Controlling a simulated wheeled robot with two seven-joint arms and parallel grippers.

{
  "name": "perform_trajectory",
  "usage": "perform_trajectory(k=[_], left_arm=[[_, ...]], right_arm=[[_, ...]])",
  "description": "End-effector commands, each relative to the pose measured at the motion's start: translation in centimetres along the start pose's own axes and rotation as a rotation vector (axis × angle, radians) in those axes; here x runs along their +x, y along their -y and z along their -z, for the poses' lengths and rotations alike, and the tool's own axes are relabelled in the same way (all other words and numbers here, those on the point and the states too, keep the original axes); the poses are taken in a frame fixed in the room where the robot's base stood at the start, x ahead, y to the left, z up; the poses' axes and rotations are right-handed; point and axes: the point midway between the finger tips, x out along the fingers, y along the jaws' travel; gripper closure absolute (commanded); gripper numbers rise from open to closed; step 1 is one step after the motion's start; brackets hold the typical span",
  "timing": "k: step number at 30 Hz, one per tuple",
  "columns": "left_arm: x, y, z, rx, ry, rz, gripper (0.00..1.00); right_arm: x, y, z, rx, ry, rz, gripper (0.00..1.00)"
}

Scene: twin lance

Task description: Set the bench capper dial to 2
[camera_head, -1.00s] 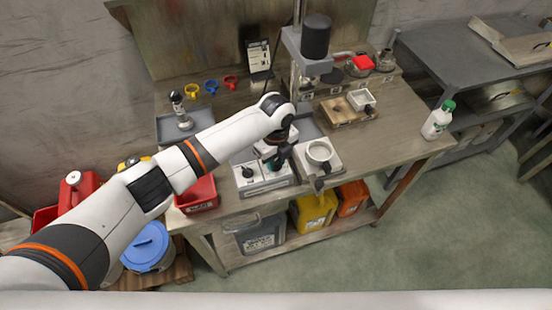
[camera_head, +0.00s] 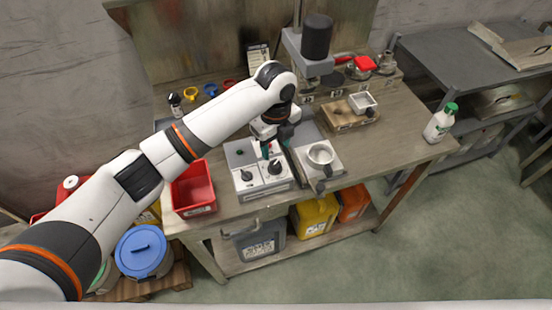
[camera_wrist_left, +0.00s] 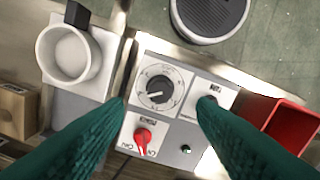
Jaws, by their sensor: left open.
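The grey control box (camera_head: 262,186) stands at the bench's front and has two black knobs on top. The right knob is the scaled dial (camera_head: 274,167); in the wrist view the dial (camera_wrist_left: 160,89) has a white face with a ring of marks too small to read. My left gripper (camera_head: 276,149) is open just above and behind this dial. In the wrist view its green fingers (camera_wrist_left: 163,103) straddle the dial, apparently without touching it. The second black knob (camera_head: 246,175) is partly hidden by a finger in the wrist view. My right gripper is not in view.
A red switch (camera_wrist_left: 143,137) and a dark green button (camera_wrist_left: 186,148) sit close by on the box. A white round cup fixture (camera_head: 320,155) stands just right of it, and a red bin (camera_head: 193,188) to its left. The front right of the bench is clear.

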Motion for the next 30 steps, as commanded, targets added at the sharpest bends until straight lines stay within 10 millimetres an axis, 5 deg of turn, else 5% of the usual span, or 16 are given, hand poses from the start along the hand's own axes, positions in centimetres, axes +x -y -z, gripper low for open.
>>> perform_trajectory(k=[11, 26, 30], left_arm=[[-4.1, 0.0, 0.0, 0.000, 0.000, -0.001, 0.48], [-4.1, 0.0, -0.1, -0.002, 0.002, -0.001, 0.48], [-2.6, 0.4, -1.4, -0.054, 0.032, -0.026, 0.48]], right_arm=[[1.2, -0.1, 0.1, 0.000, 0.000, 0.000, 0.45], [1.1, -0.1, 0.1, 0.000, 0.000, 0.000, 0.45], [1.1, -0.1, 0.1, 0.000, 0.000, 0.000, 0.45]])
